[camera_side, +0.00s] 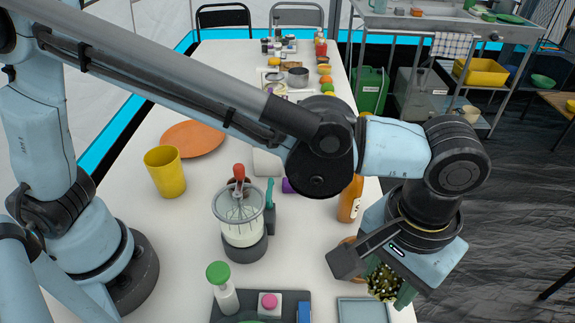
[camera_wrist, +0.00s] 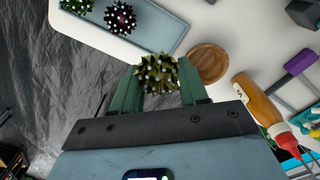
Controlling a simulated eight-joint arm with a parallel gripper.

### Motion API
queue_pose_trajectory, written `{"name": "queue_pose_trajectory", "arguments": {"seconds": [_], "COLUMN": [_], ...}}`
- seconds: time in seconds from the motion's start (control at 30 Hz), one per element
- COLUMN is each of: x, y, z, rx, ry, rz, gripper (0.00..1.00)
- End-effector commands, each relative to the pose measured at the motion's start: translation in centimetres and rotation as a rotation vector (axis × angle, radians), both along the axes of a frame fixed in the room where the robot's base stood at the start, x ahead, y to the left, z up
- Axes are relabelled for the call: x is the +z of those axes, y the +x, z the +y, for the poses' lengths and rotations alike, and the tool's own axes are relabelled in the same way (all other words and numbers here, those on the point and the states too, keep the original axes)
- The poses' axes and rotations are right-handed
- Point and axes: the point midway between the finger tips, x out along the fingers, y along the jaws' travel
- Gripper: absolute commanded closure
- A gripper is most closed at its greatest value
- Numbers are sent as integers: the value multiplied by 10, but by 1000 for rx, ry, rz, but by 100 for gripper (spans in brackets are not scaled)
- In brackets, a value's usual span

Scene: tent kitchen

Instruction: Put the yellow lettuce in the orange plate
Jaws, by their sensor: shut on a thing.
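The yellow lettuce (camera_side: 382,281) is a spiky dark-yellow ball with white tips. My gripper (camera_side: 384,283) is shut on it near the right edge of the table in the side view. In the wrist view the lettuce (camera_wrist: 157,72) sits between the two green fingers of my gripper (camera_wrist: 158,84). The orange plate (camera_side: 192,139) lies flat on the left part of the table, behind the yellow cup. It looks empty, though my arm passes close above its right side. The plate is not in the wrist view.
A pale blue tray (camera_wrist: 165,38) holds a purple spiky ball (camera_wrist: 120,17) and a green one (camera_wrist: 78,5). A round wooden piece (camera_wrist: 208,63) and an orange bottle (camera_side: 350,199) stand nearby. A yellow cup (camera_side: 165,172) and a blender (camera_side: 242,225) with a whisk stand mid-table.

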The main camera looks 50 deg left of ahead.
Motion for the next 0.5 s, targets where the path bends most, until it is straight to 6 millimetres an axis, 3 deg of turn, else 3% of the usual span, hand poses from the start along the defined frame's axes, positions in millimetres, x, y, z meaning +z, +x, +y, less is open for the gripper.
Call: {"name": "queue_pose_trajectory", "arguments": {"seconds": [0.33,0.5], "x": [77,104], "y": [0,0], "z": [1,0], "rx": [0,0], "ry": [0,0], "rz": [0,0], "gripper": [86,86]}}
